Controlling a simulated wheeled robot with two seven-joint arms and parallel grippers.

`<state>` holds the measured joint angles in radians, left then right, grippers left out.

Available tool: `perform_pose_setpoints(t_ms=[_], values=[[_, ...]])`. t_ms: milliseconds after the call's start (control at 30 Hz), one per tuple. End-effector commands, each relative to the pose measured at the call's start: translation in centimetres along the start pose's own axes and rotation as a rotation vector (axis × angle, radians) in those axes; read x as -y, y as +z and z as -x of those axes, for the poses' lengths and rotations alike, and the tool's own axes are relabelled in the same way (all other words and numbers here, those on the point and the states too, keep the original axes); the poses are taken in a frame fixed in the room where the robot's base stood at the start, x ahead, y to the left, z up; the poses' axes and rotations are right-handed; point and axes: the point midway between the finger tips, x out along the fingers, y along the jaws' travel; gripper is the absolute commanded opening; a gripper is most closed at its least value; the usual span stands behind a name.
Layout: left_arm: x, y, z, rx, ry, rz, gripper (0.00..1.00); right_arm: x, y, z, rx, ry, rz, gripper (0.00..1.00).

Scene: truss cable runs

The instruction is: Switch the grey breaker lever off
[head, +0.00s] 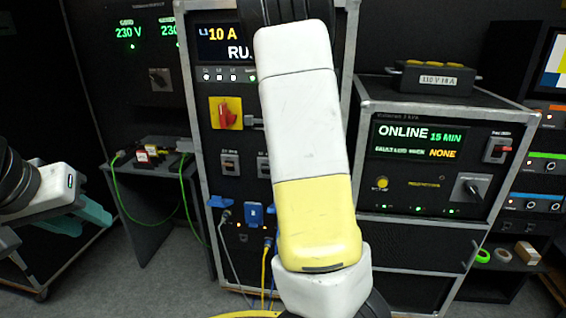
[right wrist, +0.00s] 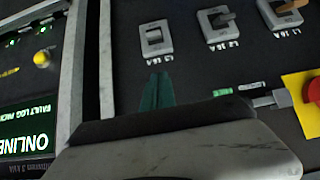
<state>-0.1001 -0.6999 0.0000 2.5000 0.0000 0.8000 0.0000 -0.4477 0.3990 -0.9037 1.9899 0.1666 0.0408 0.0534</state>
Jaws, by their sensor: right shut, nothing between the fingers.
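Several grey breakers with levers sit on the dark cabinet panel. In the head view one breaker (head: 229,162) and another (head: 263,166) show left of my right arm, which hides part of the panel. In the right wrist view, which is about upside down, three show: the nearest breaker (right wrist: 155,38), a middle one (right wrist: 218,26) and a far one (right wrist: 280,13). My right gripper (right wrist: 157,90) has its teal fingers shut and empty, pointing at the nearest breaker; contact cannot be told. My left gripper (head: 95,212) is at the left edge, far from the panel.
A red rotary switch on a yellow plate (head: 226,113) is above the breakers. Blue plugs (head: 254,214) and cables are below. A UPS cabinet (head: 430,165) reading ONLINE stands at the right. A small table (head: 150,170) with a green cable is at the left.

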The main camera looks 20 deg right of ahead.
Motion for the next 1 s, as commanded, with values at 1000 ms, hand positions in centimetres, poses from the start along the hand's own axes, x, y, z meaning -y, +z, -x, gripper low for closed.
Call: perform_pose_setpoints(t_ms=[1000], values=[[0.0, 0.0, 0.0, 0.000, 0.000, 0.000, 0.36, 0.0, 3.9, -9.4, 0.000, 0.000, -0.001, 0.00]])
